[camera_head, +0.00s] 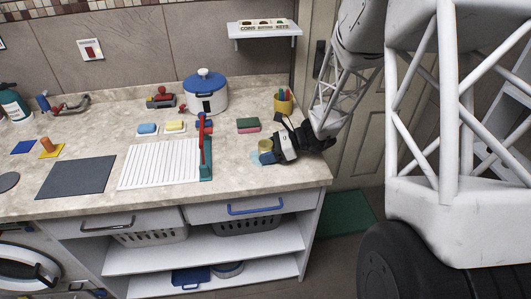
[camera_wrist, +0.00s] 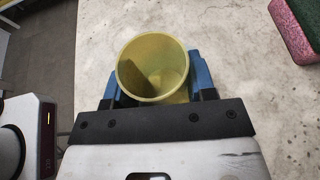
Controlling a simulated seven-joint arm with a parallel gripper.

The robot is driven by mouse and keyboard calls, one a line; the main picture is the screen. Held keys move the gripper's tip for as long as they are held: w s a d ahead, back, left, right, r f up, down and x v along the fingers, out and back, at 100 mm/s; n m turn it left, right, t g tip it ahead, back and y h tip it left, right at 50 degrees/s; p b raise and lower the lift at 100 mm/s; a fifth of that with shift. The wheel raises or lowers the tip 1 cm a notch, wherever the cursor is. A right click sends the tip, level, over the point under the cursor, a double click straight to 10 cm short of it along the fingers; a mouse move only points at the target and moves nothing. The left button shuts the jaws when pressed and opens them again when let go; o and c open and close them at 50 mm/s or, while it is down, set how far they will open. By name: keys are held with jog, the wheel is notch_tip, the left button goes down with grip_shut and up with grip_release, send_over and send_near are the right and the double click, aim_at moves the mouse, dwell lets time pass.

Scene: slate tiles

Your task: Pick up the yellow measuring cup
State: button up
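The yellow measuring cup (camera_head: 264,145) stands near the right end of the counter, and the wrist view looks down into its open round mouth (camera_wrist: 152,62). My gripper (camera_head: 268,151) is low over the counter at the cup. In the wrist view its blue fingers (camera_wrist: 155,82) lie on either side of the cup, close to its wall. The cup hides the inner finger faces, so I cannot tell whether they press on it or only surround it.
A green-and-pink sponge (camera_head: 248,125) lies behind and left of the cup. A yellow holder (camera_head: 283,102) stands behind it. A teal and red upright device (camera_head: 206,150) and a white ribbed rack (camera_head: 160,171) are to the left. The counter's front edge is close.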

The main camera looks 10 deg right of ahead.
aim_at(265, 143)
jog(key=c, duration=0.4)
jog(key=shift+r, duration=0.1)
jog(key=shift+r, duration=1.65)
jog(key=s, duration=0.5)
jog(key=s+d+r, duration=0.1)
jog(key=s, duration=1)
jog(key=shift+d+r, duration=0.25)
jog(key=shift+d, duration=0.05)
